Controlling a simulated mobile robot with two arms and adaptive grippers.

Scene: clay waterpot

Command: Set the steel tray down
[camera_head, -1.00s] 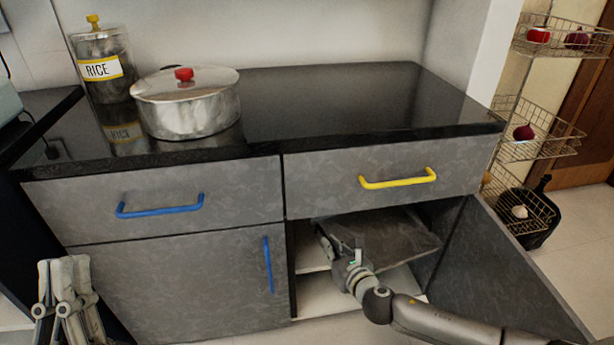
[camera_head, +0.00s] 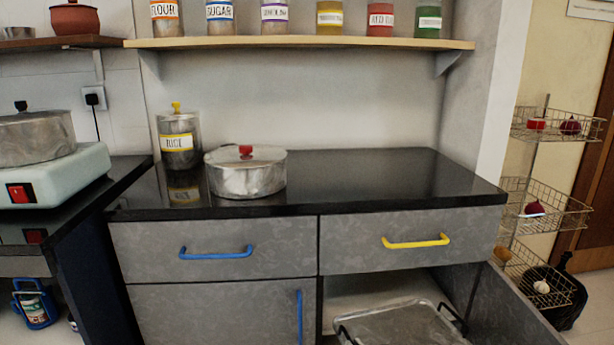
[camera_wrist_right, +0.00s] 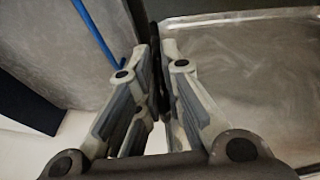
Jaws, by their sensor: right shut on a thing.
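The steel tray (camera_head: 400,326) is a shiny flat tray with a black handle at each side. In the head view it shows at the bottom, in front of the open cupboard under the yellow-handled drawer. Its near part is cut off by the frame edge. In the right wrist view the tray (camera_wrist_right: 255,75) fills the right side. My right gripper (camera_wrist_right: 157,45) is shut on the tray's black handle (camera_wrist_right: 155,75), at the tray's left edge. The right gripper is out of the head view. My left gripper is in neither current view.
The black worktop (camera_head: 370,180) has wide free room to the right of a red-knobbed pot (camera_head: 246,178) and a rice jar (camera_head: 179,140). The cupboard door (camera_head: 515,315) stands open at the right. A wire basket rack (camera_head: 540,205) stands beyond it.

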